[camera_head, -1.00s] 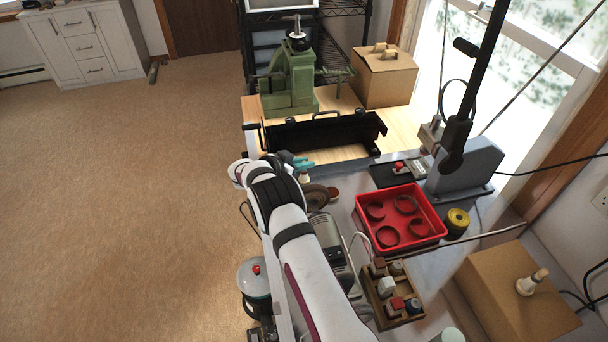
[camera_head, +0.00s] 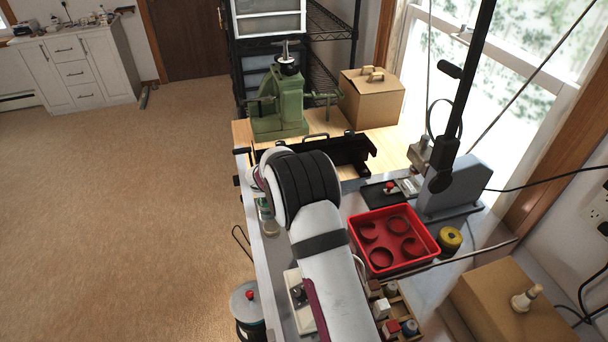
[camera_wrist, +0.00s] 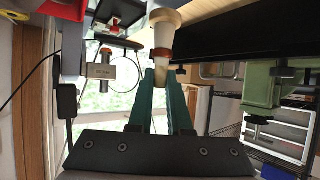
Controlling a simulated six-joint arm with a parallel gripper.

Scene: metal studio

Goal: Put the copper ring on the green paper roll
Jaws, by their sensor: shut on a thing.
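My gripper (camera_wrist: 161,80) has dark green fingers, closed on a cream spindle-like piece (camera_wrist: 162,20) with a flared end. A brown band (camera_wrist: 162,54) goes round this piece just beyond the fingertips; I cannot tell whether it is the copper ring. In the head view my gripper (camera_head: 264,204) shows small beside my arm at the bench's left edge, with a bit of the cream piece below it. I cannot identify the green paper roll in the current views.
A yellow and black roll (camera_head: 450,240) stands right of the tray. A box of small blocks (camera_head: 413,316) is in front, and a cardboard box (camera_head: 500,305) bears a cream spindle (camera_head: 526,297). A green press (camera_head: 283,103) and a black trough (camera_head: 345,152) stand behind.

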